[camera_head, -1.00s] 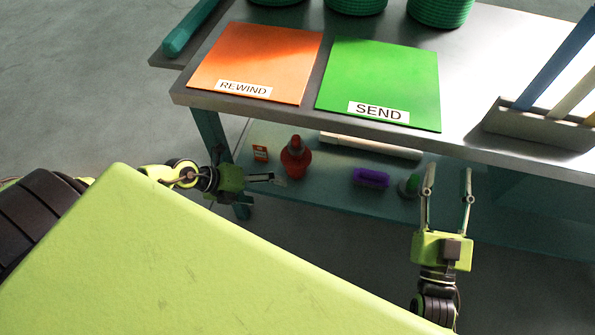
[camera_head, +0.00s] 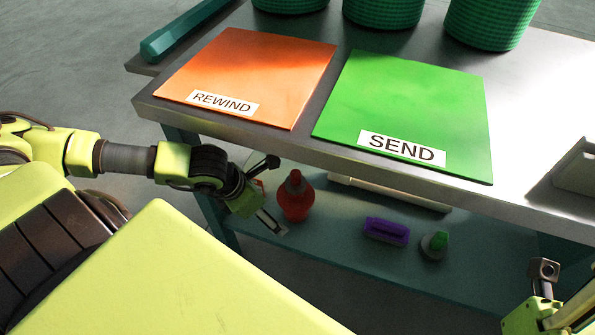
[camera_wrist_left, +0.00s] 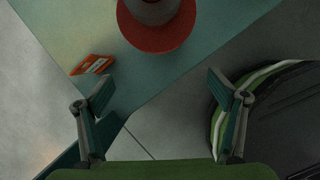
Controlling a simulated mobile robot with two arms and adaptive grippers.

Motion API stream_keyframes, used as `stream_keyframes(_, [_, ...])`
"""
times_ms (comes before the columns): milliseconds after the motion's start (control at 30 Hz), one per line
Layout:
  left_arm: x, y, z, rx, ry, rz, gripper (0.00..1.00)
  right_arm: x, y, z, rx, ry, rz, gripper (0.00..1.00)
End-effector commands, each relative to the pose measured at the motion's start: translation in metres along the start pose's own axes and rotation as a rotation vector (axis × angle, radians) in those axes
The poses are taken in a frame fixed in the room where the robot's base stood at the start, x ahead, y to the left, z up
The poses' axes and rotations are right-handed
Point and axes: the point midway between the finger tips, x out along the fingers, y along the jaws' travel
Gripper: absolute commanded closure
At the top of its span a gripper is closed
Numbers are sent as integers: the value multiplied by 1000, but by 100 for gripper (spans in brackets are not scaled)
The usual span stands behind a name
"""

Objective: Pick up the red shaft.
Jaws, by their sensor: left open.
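I see no red shaft in either view now. My left gripper (camera_head: 267,192) is open at the lower shelf's left end, beside a red spray-type bottle (camera_head: 294,197). In the left wrist view the gripper (camera_wrist_left: 160,84) is spread with nothing between its fingers, and the round red bottle (camera_wrist_left: 157,38) stands beyond them on the shelf. My right gripper (camera_head: 545,275) is only partly in view at the lower right, so its jaw state is unclear.
The bench (camera_head: 530,60) bears an orange REWIND mat (camera_head: 250,75), a green SEND mat (camera_head: 410,110) and green spools (camera_head: 383,10). A grey rack (camera_head: 578,165) is cut off at the right. A purple brush (camera_head: 386,231) and a green-topped bottle (camera_head: 434,245) stand on the lower shelf (camera_head: 340,255).

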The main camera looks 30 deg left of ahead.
Motion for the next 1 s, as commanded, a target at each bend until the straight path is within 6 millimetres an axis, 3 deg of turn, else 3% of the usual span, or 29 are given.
stream_keyframes(200, [11,0,26,-3,-5,-3,12,-8,0,2,0,-2,-1,60])
stream_keyframes(633, [22,-1,51,-3,-5,-4,12,-13,0,5,0,-1,-3,60])
stream_keyframes(900, [35,-1,83,0,-2,-5,12,-7,-1,7,-4,28,-18,60])
stream_keyframes(1000, [44,-1,78,0,2,-4,12,-1,0,5,-10,59,-21,60])
